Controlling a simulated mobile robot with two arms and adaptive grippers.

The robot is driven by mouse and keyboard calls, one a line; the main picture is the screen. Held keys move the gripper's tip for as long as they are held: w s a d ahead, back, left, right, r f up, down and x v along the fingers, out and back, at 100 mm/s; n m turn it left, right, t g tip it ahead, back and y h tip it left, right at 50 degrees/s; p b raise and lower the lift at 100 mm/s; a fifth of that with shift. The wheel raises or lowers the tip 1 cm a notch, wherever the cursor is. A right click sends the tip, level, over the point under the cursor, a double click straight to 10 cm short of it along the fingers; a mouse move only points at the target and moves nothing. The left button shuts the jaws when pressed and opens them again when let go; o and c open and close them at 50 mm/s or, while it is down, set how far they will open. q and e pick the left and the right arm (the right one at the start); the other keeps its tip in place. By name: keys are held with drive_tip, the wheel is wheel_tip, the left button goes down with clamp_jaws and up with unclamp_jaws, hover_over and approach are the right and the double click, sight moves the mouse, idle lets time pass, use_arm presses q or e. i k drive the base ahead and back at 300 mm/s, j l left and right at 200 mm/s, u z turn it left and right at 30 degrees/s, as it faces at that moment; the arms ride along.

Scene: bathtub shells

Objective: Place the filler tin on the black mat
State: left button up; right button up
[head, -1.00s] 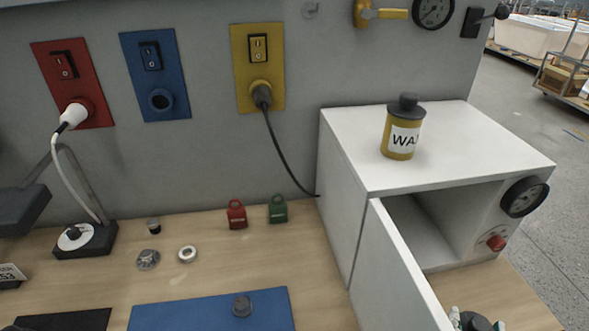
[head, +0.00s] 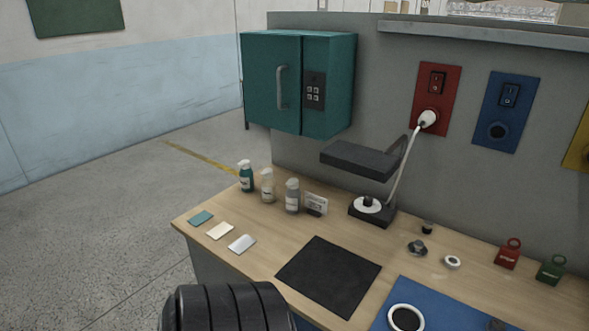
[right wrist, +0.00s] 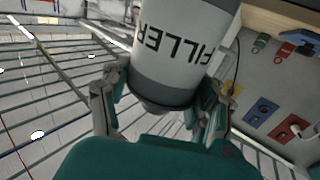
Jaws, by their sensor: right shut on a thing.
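The filler tin (right wrist: 182,45) fills the upper middle of the right wrist view. It is pale grey with a dark band, and its FILLER lettering appears upside down. My right gripper (right wrist: 163,98) is shut on it, with a finger on each side near the dark band. The black mat (head: 330,275) lies flat and bare on the wooden bench in the head view, left of a blue mat. I cannot make out my right gripper in the head view. My left gripper is in neither current view.
A blue mat (head: 440,300) carries a white-rimmed ring shape (head: 405,318). A lamp base (head: 372,211) stands behind the black mat, its dark head (head: 358,160) overhanging the bench. Bottles (head: 292,196) and small cards (head: 220,231) lie left. A teal cabinet (head: 300,82) hangs behind.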

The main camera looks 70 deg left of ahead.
sight(329, 271)
drive_tip(key=k+u, duration=0.15)
drive_tip(key=u, duration=0.25)
drive_tip(key=k+j+u, duration=0.1)
drive_tip(key=u, duration=0.3)
drive_tip(key=k+j+u, duration=0.1)
drive_tip(key=u, duration=0.3)
drive_tip(key=i+j+u, duration=0.25)
drive_tip(key=j, duration=0.2)
drive_tip(key=i+j+u, duration=0.2)
drive_tip(key=i+j, duration=0.15)
